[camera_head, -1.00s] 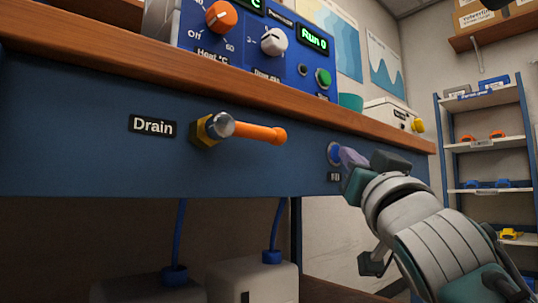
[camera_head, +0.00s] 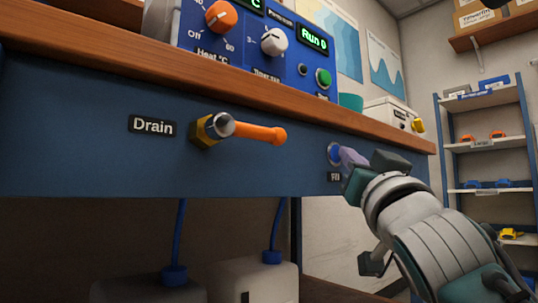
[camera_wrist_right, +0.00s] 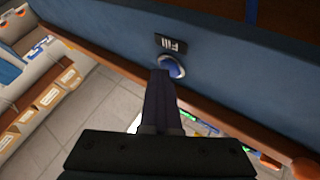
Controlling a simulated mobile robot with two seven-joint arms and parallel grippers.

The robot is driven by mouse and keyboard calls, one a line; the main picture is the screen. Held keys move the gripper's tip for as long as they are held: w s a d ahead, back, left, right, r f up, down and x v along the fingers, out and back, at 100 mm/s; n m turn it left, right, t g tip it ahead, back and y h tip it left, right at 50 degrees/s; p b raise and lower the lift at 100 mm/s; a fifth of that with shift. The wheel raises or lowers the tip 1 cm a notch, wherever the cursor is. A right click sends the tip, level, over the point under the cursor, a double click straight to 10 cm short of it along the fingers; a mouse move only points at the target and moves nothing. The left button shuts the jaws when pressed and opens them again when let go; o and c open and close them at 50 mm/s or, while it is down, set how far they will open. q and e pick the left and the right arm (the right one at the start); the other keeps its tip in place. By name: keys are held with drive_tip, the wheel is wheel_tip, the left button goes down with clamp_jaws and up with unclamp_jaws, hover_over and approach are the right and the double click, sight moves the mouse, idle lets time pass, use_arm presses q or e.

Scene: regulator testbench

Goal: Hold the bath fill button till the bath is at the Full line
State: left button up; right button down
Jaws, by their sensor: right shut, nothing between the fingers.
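The blue round fill button (camera_head: 334,153) sits in a metal ring on the blue bench front, above a small dark label that is partly covered. In the right wrist view the button (camera_wrist_right: 171,67) shows beside its "Fill" label (camera_wrist_right: 171,44). My right gripper (camera_head: 350,157) is shut and empty, with its fingertips at the button. In the wrist view the closed fingers (camera_wrist_right: 160,78) overlap the button's edge; I cannot tell how far it is pressed. The bath and its Full line are not in view. My left gripper is not in view.
A drain valve with an orange lever (camera_head: 262,134) sticks out of the bench front left of the button, beside the "Drain" label (camera_head: 152,126). The wooden bench edge (camera_head: 290,107) overhangs above. A blue control panel (camera_head: 262,55) stands on top. White containers (camera_head: 252,281) stand below.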

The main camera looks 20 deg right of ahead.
idle(0.6)
drive_tip(key=shift+s+d+p, duration=0.35)
drive_tip(key=shift+s+p, duration=0.25)
drive_tip(key=shift+s, duration=0.2)
drive_tip(key=s+p, duration=0.1)
drive_tip(key=s+d, duration=0.1)
drive_tip(key=s, duration=0.1)
drive_tip(key=s+d+p, duration=0.1)
drive_tip(key=shift+s+p, duration=0.3)
drive_tip(key=shift+r, duration=0.1)
